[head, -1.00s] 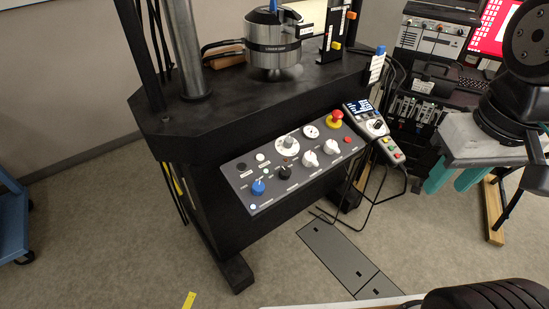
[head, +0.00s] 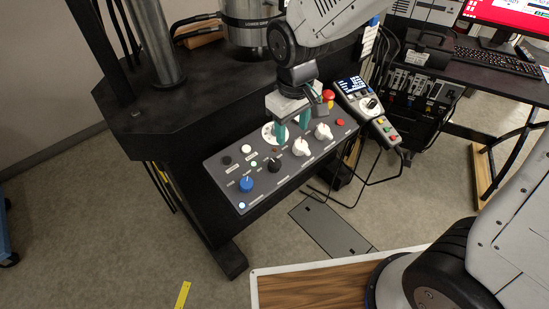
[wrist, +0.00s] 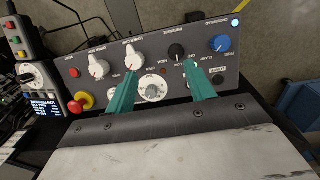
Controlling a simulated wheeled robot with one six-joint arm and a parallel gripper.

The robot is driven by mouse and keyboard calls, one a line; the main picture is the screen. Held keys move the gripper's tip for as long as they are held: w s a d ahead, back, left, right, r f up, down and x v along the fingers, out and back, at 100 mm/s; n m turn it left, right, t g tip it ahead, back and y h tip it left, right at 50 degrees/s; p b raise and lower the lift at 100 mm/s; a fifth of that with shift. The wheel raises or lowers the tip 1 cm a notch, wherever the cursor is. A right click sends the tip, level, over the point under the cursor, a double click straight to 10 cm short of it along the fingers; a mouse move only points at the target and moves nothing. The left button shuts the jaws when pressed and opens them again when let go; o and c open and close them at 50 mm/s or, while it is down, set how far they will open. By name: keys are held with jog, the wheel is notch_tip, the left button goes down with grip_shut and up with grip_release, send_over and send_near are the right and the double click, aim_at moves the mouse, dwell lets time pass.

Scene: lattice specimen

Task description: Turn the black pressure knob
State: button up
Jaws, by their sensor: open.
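The black knob (head: 274,164) sits on the front control panel (head: 222,186), between a blue knob (head: 246,184) and a white knob (head: 300,147). In the wrist view the black knob (wrist: 177,51) is just past the tip of the right teal finger. My gripper (head: 293,137) is open over the panel, fingers pointing down and apart, with nothing between them. In the wrist view my gripper (wrist: 160,68) has its left fingertip by the white knob (wrist: 135,57). I cannot tell whether a finger touches either knob.
A second white knob (head: 323,131) and a red emergency button (head: 328,96) are farther right on the panel. A handheld pendant (head: 368,108) hangs beside it. A metal vessel (head: 250,22) stands on the black frame behind. The floor in front is open.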

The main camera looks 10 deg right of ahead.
jog(key=n, duration=0.1)
send_over(275, 163)
notch_tip(275, 163, down, 5)
jog(key=shift+r, duration=0.2)
jog(key=shift+a+f, duration=0.15)
jog(key=shift+f, duration=0.2)
notch_tip(275, 163, down, 7)
jog(key=shift+f, duration=0.1)
jog(key=c, duration=1)
